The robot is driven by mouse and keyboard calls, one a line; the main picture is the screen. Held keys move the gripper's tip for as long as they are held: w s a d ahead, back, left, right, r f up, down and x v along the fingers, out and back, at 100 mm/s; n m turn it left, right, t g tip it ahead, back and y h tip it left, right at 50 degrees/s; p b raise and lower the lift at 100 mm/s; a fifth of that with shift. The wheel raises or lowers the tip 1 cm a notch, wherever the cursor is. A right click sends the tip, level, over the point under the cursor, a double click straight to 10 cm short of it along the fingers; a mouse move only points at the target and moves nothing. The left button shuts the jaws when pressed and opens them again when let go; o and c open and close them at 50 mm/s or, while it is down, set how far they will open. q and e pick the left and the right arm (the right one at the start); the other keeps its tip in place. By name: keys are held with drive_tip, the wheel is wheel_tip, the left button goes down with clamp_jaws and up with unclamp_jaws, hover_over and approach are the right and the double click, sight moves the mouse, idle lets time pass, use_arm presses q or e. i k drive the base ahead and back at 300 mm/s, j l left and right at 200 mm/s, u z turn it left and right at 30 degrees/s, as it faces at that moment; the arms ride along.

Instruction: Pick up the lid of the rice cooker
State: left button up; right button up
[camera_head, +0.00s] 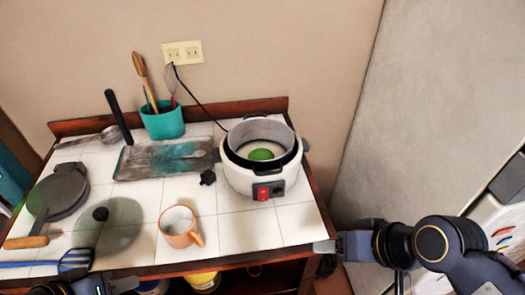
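A round see-through lid (122,222) with a black knob lies on the white tiled counter at the left, in front of the flat pan. The white rice cooker (240,180) stands uncovered at the right of the counter, with a green item inside its pot. My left gripper (112,285) is at the bottom left edge, in front of and below the lid and apart from it. It is partly cut off, so its opening is unclear. My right gripper (325,247) is at the counter's front right corner, away from the lid. Its finger gap cannot be made out.
A stained tray (165,158) and teal utensil holder (163,122) are farther back. Tiles between mug and cooker are clear.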

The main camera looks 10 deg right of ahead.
sight(110, 225)
drive_tip(key=j, duration=0.75)
drive_tip(key=i+j, duration=0.1)
drive_tip(key=j, duration=0.65)
drive_tip(key=j+u, duration=0.1)
drive_tip(key=j, duration=0.65)
drive_tip(key=i+j, duration=0.1)
drive_tip(key=j, duration=0.65)
